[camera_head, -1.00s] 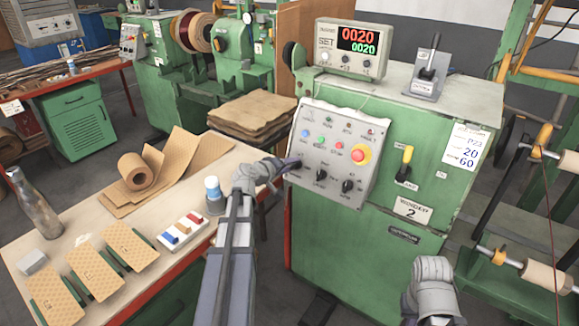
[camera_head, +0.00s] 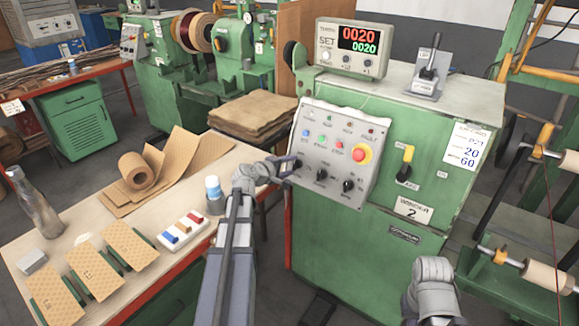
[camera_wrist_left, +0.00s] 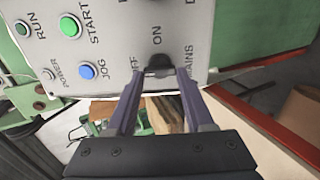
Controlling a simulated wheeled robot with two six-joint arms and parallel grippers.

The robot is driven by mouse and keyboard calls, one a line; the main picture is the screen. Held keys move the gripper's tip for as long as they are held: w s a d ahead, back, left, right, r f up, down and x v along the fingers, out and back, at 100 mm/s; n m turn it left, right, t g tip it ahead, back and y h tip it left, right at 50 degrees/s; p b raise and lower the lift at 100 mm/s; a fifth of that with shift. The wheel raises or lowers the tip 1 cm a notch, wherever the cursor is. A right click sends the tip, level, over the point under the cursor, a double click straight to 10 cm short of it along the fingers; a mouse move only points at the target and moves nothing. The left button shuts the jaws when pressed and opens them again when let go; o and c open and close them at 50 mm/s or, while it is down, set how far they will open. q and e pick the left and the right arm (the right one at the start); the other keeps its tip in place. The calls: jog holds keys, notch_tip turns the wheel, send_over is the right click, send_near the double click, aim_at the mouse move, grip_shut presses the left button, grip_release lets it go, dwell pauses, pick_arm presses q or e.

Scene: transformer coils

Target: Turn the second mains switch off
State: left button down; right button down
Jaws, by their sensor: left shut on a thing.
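The Winder 2 control panel (camera_head: 332,152) is grey and fixed to the front of a green machine. The black mains knob (camera_wrist_left: 160,66) is at the panel's edge in the left wrist view, with the labels ON, OFF and MAINS around it. My left gripper (camera_wrist_left: 160,76) is shut on this knob, one finger on each side. In the head view, my left gripper (camera_head: 294,163) reaches the panel's left edge and hides the knob there. The knob's pointing direction cannot be told. My right gripper is out of view.
A red stop button (camera_head: 360,154) and black knobs (camera_head: 348,185) are on the same panel. The red and green display (camera_head: 359,40) is lit on top. A yellow-handled switch (camera_head: 406,156) is right of the panel. The wooden table (camera_head: 130,232) stands at left.

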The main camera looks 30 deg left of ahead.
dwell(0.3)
pick_arm(q)
jog(key=shift+c, duration=1.4)
grip_release()
jog(key=p+v, duration=0.3)
jog(key=v, duration=0.4)
jog(key=shift+s+r, duration=0.15)
jog(key=shift+s, duration=0.25)
